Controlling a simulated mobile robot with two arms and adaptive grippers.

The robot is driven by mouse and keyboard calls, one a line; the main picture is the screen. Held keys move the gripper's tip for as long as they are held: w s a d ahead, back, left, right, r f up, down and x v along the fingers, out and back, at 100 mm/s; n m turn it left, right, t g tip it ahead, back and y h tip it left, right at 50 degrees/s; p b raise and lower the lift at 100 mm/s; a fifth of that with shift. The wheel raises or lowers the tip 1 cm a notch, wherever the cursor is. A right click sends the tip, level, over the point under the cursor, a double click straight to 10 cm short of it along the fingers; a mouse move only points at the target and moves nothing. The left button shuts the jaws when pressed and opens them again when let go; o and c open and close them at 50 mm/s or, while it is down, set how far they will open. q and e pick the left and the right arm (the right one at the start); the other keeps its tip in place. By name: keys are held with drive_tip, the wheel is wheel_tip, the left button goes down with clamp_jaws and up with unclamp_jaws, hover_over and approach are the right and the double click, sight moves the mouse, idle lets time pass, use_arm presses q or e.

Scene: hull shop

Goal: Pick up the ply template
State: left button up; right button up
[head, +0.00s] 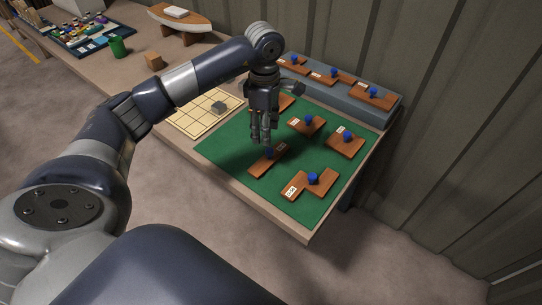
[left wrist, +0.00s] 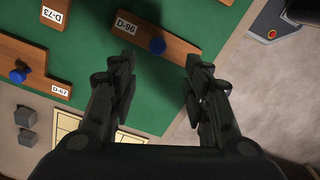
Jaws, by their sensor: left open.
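Several brown ply templates with blue knobs and white labels lie on a green mat (head: 222,147). My left gripper (head: 262,139) points down, open and empty, above the template near the mat's front edge (head: 262,164). In the left wrist view, a template labelled D-96 (left wrist: 182,52) with a blue knob lies beyond and between the open fingers (left wrist: 160,58). The fingers look apart from it. The head view is too small to read most labels. My right gripper is out of view.
A blue-grey ledge (head: 390,118) with more templates stands along the wall. A yellow grid board (head: 188,121) with a grey block (head: 218,107) lies left of the mat. A green cup (head: 116,45) and wooden block (head: 152,60) stand farther off.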

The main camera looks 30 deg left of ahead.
sight(269, 150)
use_arm(q)
wheel_tip(269, 150, down, 4)
drive_tip(key=shift+d+r, duration=0.1)
drive_tip(key=shift+r, duration=0.1)
drive_tip(key=f, duration=0.1)
drive_tip(key=f+p, duration=0.1)
drive_tip(key=f, duration=0.1)
drive_tip(key=f+p, duration=0.1)
drive_tip(key=shift+w+d+f, duration=0.3)
drive_tip(key=shift+w+f, duration=0.05)
drive_tip(key=shift+f, duration=0.45)
drive_tip(key=shift+c, duration=0.5)
clamp_jaws()
